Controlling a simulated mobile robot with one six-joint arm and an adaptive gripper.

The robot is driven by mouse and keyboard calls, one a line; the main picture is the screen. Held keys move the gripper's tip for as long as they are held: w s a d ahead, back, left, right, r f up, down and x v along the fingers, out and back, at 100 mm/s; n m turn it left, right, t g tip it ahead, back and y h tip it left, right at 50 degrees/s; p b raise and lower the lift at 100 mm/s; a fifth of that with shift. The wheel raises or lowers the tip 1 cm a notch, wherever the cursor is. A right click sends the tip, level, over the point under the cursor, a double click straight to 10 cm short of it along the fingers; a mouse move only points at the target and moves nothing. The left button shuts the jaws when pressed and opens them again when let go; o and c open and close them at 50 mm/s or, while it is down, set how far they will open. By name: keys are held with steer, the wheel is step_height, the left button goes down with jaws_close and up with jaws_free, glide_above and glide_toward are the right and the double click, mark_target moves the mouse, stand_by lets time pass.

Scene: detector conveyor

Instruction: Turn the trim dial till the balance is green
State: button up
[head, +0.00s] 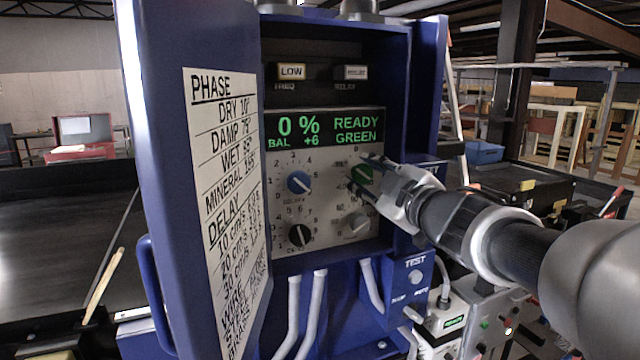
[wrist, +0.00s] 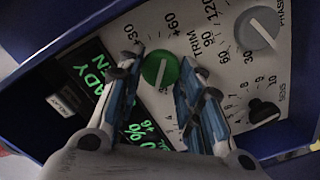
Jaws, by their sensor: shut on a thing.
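The green trim dial (head: 362,175) is at the upper right of the control panel (head: 328,203) in the head view. In the wrist view the dial (wrist: 160,70) sits between my fingertips, its pale pointer line showing, with the TRIM lettering beside it. My gripper (head: 360,171) is shut on this dial, partly covering it in the head view. The display (head: 325,128) above glows green and reads 0 %, BAL +6, READY GREEN.
The open blue cabinet door (head: 165,110) with a printed chart (head: 225,170) stands at left. A TEST box (head: 415,278) projects below right.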

steer(key=shift+f+n+b, duration=0.1)
steer(key=shift+n+b, duration=0.45)
steer(key=shift+n, duration=0.65)
steer(key=o, duration=1.1)
steer(key=shift+c, duration=0.2)
steer(key=v, duration=0.7)
steer(key=shift+s, duration=0.25)
